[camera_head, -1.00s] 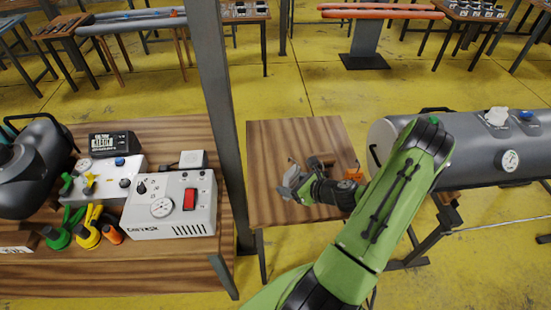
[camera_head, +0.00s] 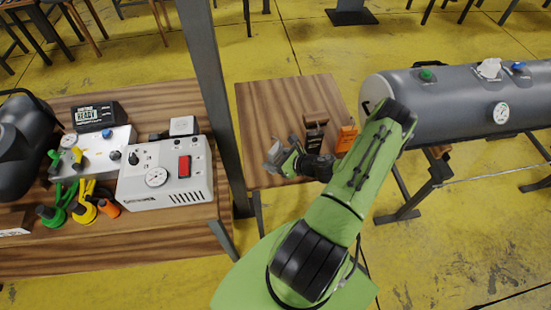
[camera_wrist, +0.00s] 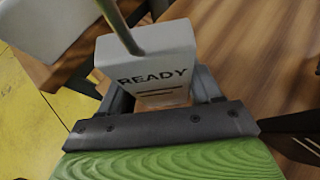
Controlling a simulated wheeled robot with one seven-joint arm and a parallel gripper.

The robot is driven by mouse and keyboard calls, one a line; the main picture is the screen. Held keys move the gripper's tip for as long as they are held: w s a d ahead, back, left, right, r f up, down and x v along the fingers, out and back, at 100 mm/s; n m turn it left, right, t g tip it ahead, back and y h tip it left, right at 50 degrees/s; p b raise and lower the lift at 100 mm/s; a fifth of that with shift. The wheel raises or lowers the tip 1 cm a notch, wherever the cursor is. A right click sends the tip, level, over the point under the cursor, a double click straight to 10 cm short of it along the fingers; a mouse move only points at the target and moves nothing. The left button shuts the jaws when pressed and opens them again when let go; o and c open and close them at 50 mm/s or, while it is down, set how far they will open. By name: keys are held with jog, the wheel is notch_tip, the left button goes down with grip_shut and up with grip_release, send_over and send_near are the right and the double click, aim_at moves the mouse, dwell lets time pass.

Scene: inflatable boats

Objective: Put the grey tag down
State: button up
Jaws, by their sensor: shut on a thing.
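My gripper (camera_head: 279,149) is over the left part of the small wooden table (camera_head: 262,105) in the head view. It is shut on the grey tag (camera_wrist: 150,72), which fills the middle of the wrist view and reads "READY". The tag lies between the two fingers, and a grey rod or cord rises from its top edge. In the head view the tag (camera_head: 274,153) is a small pale shape at the fingertips. I cannot tell from these frames whether it touches the tabletop.
A dark tag on a wooden block (camera_head: 315,119) and an orange tag (camera_head: 346,139) stand on the same table, close to my wrist. A grey post (camera_head: 208,85) rises left of it. A grey tank (camera_head: 455,103) is at right.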

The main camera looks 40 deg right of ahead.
jog(key=o, duration=1.3)
jog(key=shift+f, duration=0.15)
jog(key=shift+r, duration=0.3)
jog(key=v, duration=1.2)
